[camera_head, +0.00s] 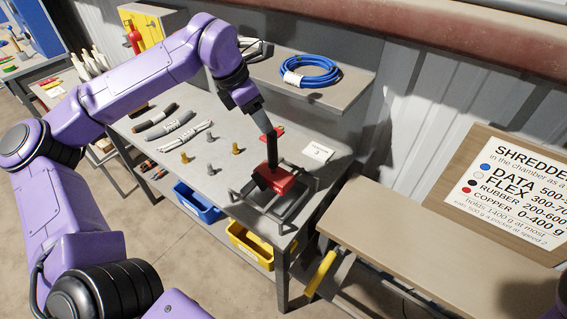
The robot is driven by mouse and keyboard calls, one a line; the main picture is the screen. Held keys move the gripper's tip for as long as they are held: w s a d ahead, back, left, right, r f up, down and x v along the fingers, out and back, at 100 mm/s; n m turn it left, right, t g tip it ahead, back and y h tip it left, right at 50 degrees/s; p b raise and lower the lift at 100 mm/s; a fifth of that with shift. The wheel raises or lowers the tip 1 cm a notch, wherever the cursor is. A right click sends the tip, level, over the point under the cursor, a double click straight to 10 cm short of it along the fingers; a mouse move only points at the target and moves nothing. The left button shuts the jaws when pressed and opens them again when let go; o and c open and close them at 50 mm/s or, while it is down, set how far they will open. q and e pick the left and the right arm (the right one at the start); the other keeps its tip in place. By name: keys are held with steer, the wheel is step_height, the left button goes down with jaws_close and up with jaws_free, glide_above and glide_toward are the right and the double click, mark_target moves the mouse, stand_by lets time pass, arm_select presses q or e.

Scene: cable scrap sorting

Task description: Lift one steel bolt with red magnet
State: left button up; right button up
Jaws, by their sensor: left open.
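The red magnet (278,181) has a red block at its foot and a dark upright handle. It sits on a dark metal stand (289,211) at the table's front right corner. My left gripper (268,128) is open at the top of the handle, pointing down; I cannot tell whether it touches it. Left of the magnet, several small bolts stand on the grey table: grey steel-looking ones (210,169) and (208,138), and brass-coloured ones (184,157) and (236,149). No bolt is on the magnet. My right gripper is out of view.
Cable pieces (170,125) lie at the table's left. A small white card (318,151) is right of the magnet. A blue cable coil (308,72) rests on the shelf above. Blue (197,203) and yellow (250,247) bins are below. A wooden bench (400,225) stands right.

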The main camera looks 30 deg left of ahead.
mark_target(275, 139)
arm_select(q)
steer(key=p+x, duration=0.3)
steer(key=x, duration=0.6)
steer(key=shift+w+d+f, duration=0.1)
steer(key=shift+d+f, duration=0.1)
steer(key=shift+f, duration=0.2)
steer(key=shift+c, duration=0.5)
jaws_close()
steer(key=shift+r, duration=0.25)
steer(key=shift+w+f, duration=0.1)
